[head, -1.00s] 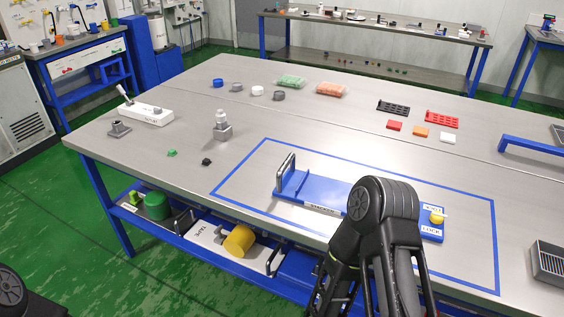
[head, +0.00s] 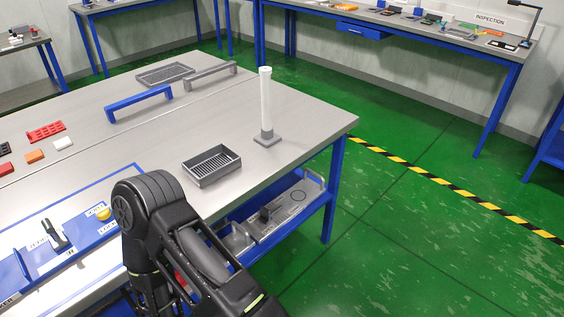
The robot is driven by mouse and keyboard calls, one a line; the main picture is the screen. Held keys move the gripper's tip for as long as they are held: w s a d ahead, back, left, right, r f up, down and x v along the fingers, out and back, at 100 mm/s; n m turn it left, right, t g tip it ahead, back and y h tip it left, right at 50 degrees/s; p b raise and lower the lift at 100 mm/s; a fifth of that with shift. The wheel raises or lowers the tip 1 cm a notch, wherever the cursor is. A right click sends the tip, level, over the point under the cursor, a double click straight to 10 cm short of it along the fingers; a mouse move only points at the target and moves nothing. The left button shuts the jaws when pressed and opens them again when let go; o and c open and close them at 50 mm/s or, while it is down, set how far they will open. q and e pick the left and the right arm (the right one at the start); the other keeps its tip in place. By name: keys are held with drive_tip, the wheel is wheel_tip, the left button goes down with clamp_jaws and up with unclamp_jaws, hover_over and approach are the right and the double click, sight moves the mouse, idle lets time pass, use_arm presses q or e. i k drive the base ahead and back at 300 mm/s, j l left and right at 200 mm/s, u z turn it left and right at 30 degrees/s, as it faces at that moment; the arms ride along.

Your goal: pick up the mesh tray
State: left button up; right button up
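Two grey trays lie on the steel bench, and I cannot tell for certain which is the mesh tray. One is a small open box with a slotted or barred floor (head: 212,182), near the bench's front edge, right of my arm. The other is a flatter tray with a fine grid floor (head: 165,74) at the back edge. Both are empty and nothing touches them. My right arm rises at the lower middle, but its gripper is below the picture. My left gripper is not in view either.
A white cylinder on a grey base (head: 266,112) stands right of the slotted tray. Blue (head: 140,102) and grey (head: 211,74) bridge-shaped handles stand behind. A blue fixture (head: 70,240) lies left of my arm. The lower shelf (head: 285,226) holds metal parts.

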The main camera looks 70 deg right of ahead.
sight(212, 165)
drive_tip(key=z, duration=1.75)
drive_tip(key=i+l+z, duration=0.2)
drive_tip(key=l+z, duration=0.2)
drive_tip(key=i+l+z, duration=0.35)
drive_tip(key=k+l, duration=0.05)
drive_tip(key=l, duration=0.1)
